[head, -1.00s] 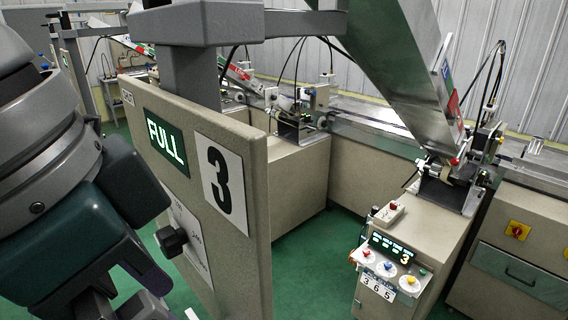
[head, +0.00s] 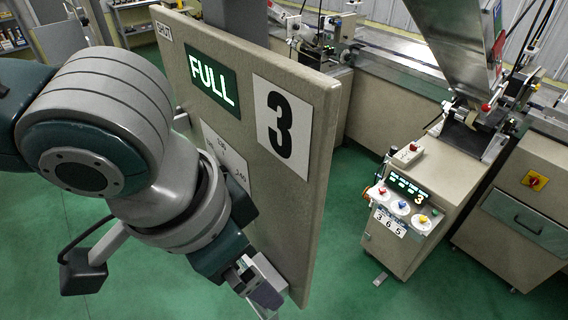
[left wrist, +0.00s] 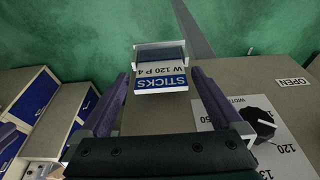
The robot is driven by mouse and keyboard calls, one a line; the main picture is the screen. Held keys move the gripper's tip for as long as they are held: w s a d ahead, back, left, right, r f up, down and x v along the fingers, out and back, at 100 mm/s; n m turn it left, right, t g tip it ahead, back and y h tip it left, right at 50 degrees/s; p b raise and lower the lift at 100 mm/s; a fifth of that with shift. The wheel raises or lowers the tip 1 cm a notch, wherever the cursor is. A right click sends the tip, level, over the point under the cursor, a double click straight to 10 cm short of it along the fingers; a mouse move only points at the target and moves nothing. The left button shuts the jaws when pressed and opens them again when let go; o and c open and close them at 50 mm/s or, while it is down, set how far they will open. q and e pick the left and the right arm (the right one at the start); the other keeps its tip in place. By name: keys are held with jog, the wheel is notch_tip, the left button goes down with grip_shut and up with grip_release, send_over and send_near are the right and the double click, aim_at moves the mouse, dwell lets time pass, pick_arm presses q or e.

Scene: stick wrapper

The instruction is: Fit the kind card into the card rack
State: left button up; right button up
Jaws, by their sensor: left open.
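The kind card (left wrist: 160,84), lettered STICKS and W 120 P 4, appears upside down in the left wrist view. It sits at a pale-edged, dark-centred bracket (left wrist: 159,52), which looks like the card rack, by the edge of a beige panel. I cannot tell how far it is seated. My left gripper (left wrist: 162,76) is open, its purple fingers on either side of the card with gaps showing. In the head view my left gripper (head: 256,284) is low beside the panel's lower edge; card and rack cannot be made out there. My right gripper is not in view.
The beige panel (head: 318,150) bears a lit FULL sign (head: 212,80) and a large 3 (head: 281,120). A black dial (left wrist: 262,117) is right of my fingers in the left wrist view. A control box (head: 403,200) stands right, with clear green floor (head: 345,270) between.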

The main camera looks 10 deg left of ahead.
pick_arm(q)
jog(key=shift+f, duration=0.15)
jog(key=c, duration=1.2)
jog(key=shift+c, duration=0.2)
jog(key=shift+r, duration=0.2)
